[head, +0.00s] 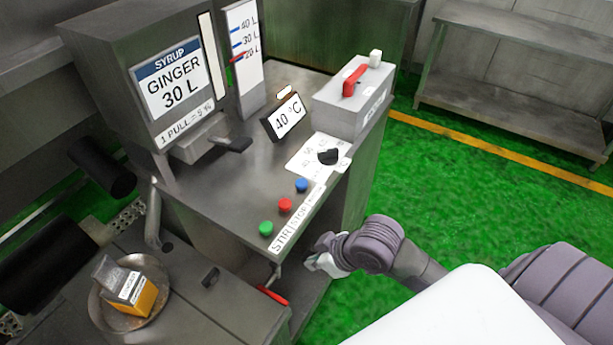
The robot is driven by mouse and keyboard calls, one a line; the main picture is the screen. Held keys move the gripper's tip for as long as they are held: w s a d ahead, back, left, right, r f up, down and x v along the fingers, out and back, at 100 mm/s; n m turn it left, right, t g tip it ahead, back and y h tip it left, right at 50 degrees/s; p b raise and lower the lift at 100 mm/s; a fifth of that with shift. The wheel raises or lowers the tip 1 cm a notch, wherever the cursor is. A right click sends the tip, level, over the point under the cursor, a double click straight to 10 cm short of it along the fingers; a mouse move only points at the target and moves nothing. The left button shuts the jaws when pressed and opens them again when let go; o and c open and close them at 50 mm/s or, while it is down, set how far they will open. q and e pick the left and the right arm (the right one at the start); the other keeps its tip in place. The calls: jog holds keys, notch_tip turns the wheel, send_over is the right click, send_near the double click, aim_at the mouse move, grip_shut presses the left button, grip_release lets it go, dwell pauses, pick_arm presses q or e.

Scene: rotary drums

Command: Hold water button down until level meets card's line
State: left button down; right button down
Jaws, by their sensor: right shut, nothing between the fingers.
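A blue button (302,185) sits at the right end of a row on the machine's steel top, with a red button (285,205) and a green button (266,228) beside it. The strip below reads STIR, STOP and a third word too small to read. A card (172,80) reads SYRUP, GINGER 30 L. A white level board (245,60) has blue marks labelled 40 L, 30 L and 20 L, with a red marker near 20 L. My right gripper (318,258) is shut and empty, beside the machine's front edge, apart from the buttons. My left gripper is out of view.
A 40 °C display (285,117), a black dial (328,157) and a grey box with a red handle (353,82) stand behind the buttons. A pan (98,305) holds a yellow-grey block at lower left. The green floor (455,190) at right is clear.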

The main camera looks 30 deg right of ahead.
jog(key=w+d+r+t+y, duration=0.1)
jog(key=w+d+r+t, duration=0.1)
jog(key=w+d+r, duration=1)
notch_tip(320, 180, up, 2)
jog(key=shift+w+d, duration=0.25)
jog(key=shift+w, duration=0.85)
jog(key=p, duration=0.3)
send_over(297, 180)
jog(key=s+d, duration=0.1)
jog(key=s, duration=0.1)
notch_tip(297, 180, down, 7)
jog(key=shift+s+d+f, duration=0.1)
jog(key=shift+s+f, duration=0.05)
jog(key=shift+f, duration=0.05)
notch_tip(297, 180, down, 3)
jog(key=shift+d+r, duration=0.1)
jog(key=shift+r, duration=0.1)
jog(key=shift+s+f+p, duration=0.1)
jog(key=shift+f+p, duration=0.25)
jog(key=shift+f, duration=0.25)
